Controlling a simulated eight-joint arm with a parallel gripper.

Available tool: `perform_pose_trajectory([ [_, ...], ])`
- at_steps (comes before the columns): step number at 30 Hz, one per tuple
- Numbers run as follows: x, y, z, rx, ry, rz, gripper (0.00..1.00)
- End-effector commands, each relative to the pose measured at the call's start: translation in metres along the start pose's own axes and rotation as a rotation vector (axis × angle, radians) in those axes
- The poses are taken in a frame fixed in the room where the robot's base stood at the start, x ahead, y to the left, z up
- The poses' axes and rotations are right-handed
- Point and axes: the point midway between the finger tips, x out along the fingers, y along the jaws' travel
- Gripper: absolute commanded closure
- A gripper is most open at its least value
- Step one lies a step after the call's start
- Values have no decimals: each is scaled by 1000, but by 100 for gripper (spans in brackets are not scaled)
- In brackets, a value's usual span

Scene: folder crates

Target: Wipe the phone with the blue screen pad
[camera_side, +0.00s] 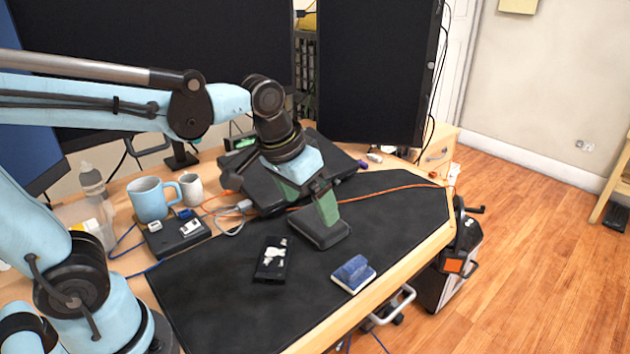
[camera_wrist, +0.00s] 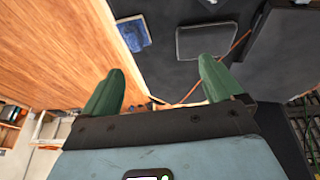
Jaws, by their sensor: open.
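The phone (camera_side: 272,260), a dark slab with pale patches on its face, lies flat on the black mat in the side view. The blue screen pad (camera_side: 353,270), with a pale edge, lies to its right near the mat's front edge. The pad also shows at the top of the wrist view (camera_wrist: 131,33). My gripper (camera_side: 310,202) is above the mat, behind both the phone and the pad. Its green fingers are apart with nothing between them, as the wrist view also shows (camera_wrist: 158,78). It touches neither the phone nor the pad.
A dark block (camera_side: 320,237) lies on the mat beneath my gripper. An orange cable (camera_side: 385,190) crosses the mat behind it. A blue mug (camera_side: 150,200), a grey mug (camera_side: 190,189) and a dark box (camera_side: 178,235) stand at left. The mat's front is mostly clear.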

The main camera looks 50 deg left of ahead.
Motion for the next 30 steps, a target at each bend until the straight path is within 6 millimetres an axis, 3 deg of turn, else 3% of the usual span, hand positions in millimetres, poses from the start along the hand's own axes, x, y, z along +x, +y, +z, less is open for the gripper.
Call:
perform_pose_trajectory([
  [6,19,30,-29,-15,-169,-10,6],
  [12,39,52,-42,-28,-291,-35,6],
  [23,58,62,-43,-35,-352,-53,6],
  [30,91,61,-32,-35,-350,-52,6],
])
